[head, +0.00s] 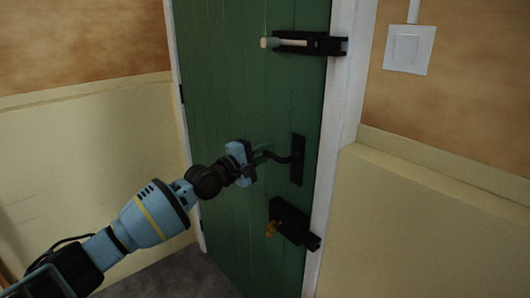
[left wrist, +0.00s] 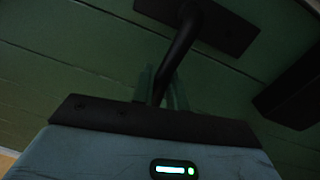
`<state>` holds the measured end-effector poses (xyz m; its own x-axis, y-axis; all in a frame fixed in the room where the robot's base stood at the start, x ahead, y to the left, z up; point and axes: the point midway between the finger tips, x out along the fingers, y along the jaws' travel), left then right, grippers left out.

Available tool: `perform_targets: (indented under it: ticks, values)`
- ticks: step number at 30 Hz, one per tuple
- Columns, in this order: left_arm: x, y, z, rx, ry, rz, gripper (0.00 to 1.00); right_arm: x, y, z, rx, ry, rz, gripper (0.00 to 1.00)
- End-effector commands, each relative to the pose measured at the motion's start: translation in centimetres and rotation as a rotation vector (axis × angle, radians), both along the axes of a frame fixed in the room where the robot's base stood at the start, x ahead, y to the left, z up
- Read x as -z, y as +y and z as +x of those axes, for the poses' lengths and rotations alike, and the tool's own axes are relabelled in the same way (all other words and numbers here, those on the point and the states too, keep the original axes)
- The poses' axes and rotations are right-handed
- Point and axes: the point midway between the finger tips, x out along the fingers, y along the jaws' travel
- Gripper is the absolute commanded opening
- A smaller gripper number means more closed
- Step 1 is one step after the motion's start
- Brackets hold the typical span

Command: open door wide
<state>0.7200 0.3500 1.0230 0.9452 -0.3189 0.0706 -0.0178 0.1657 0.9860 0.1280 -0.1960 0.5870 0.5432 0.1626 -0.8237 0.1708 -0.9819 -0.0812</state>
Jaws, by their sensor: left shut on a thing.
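A green plank door (head: 225,85) stands in a white frame and looks closed. A black lever handle (head: 284,157) on a dark plate sits near its right edge. My left gripper (head: 262,153) reaches in from the left and is shut on the handle lever. In the left wrist view the handle (left wrist: 180,50) runs down from its plate between the fingers (left wrist: 162,88). A black bolt with a pale knob (head: 290,43) is above the handle. A black lock with a brass-coloured knob (head: 290,224) is below it. My right gripper is not in view.
The white door frame (head: 340,95) borders the door on the right. A white light switch (head: 409,49) is on the right wall. Pale panelling (head: 85,165) covers the lower left wall. Grey floor (head: 165,278) shows at the bottom, left of the door.

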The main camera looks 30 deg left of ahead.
Motion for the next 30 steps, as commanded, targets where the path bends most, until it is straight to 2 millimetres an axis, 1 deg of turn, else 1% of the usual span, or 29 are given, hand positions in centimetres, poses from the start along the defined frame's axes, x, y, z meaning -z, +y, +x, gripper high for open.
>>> perform_targets:
  ticks: [8,14,30]
  values:
    - [0.0,0.0,0.0,-0.001,0.002,-0.009,0.00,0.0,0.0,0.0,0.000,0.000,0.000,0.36]
    - [0.4,0.0,0.0,0.000,0.023,-0.068,0.00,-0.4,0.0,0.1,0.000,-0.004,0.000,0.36]
    - [2.8,-0.6,-0.2,0.000,0.151,-0.441,0.00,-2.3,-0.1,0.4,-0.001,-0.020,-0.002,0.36]
